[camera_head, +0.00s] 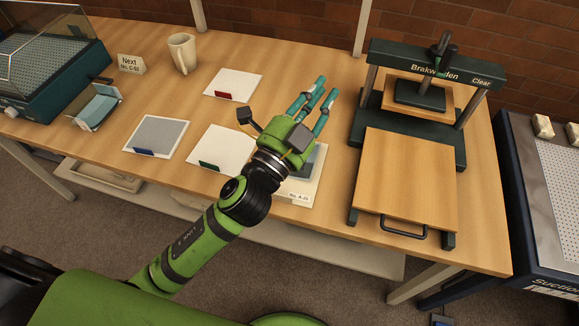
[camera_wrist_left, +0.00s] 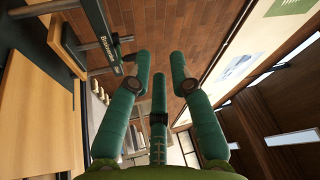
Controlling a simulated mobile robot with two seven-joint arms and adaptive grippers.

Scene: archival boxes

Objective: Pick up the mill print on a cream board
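A cream board (camera_head: 304,196) lies on the table, partly covered by my left gripper. Part of a grey picture and a label that seems to read No. A-20 show on it. The gripper hides too much to tell whether the picture is a mill. My left gripper (camera_head: 323,92) is above this board, with its teal fingers spread apart and pointing toward the back of the table. In the left wrist view the fingers (camera_wrist_left: 160,62) are apart with nothing between them. My right gripper is in neither view.
Boards with red (camera_head: 234,82), blue (camera_head: 164,128) and green (camera_head: 222,145) tabs lie left of the gripper. A mug (camera_head: 182,53) and sign (camera_head: 131,64) stand behind. A press (camera_head: 407,185) stands close on the right. A glass-covered device (camera_head: 50,70) is far left.

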